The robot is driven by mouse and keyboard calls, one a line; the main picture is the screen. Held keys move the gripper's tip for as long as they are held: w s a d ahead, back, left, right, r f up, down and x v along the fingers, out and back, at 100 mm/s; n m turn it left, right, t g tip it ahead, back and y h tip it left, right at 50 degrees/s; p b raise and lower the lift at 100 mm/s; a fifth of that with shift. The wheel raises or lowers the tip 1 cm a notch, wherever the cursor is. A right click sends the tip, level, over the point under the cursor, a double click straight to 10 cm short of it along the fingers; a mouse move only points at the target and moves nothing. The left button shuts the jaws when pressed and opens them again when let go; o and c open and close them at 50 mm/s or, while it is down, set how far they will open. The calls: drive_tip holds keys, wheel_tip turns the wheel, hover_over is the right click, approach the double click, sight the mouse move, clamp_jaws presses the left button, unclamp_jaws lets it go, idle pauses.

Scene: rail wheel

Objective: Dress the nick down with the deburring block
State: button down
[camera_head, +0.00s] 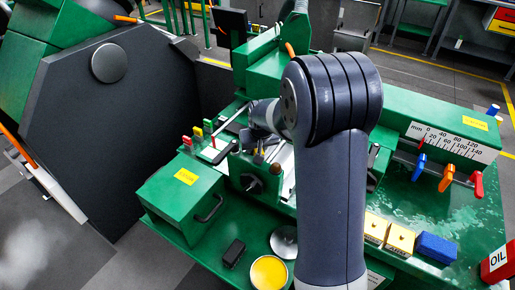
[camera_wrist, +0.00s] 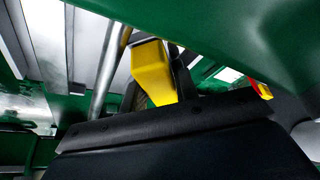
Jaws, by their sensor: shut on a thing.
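My gripper (camera_wrist: 160,88) is shut on a yellow block (camera_wrist: 151,66), taken to be the deburring block. In the wrist view the block stands out beyond the dark gripper body, with a dark finger along its right side. A metal rod (camera_wrist: 107,75) passes just left of it. In the head view my arm reaches over the green machine (camera_head: 281,60), and my wrist is low at its middle. The block is not clear there. I cannot make out the nick, and contact between block and metal cannot be told.
A green box with a handle (camera_head: 183,198) stands left of my wrist. A black block (camera_head: 233,252), a yellow tin (camera_head: 269,272) and yellow blocks (camera_head: 400,240) lie near the front. Coloured levers (camera_head: 446,178) stick out at right. Green machine parts (camera_wrist: 245,35) crowd the wrist view.

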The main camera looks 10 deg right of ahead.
wheel_tip(320, 180, up, 4)
drive_tip(key=shift+d+f+p, duration=0.1)
drive_tip(key=shift+f+p, duration=0.05)
drive_tip(key=shift+p, duration=0.65)
drive_tip(key=shift+r+p, duration=1.4)
drive_tip(key=shift+r, duration=0.85)
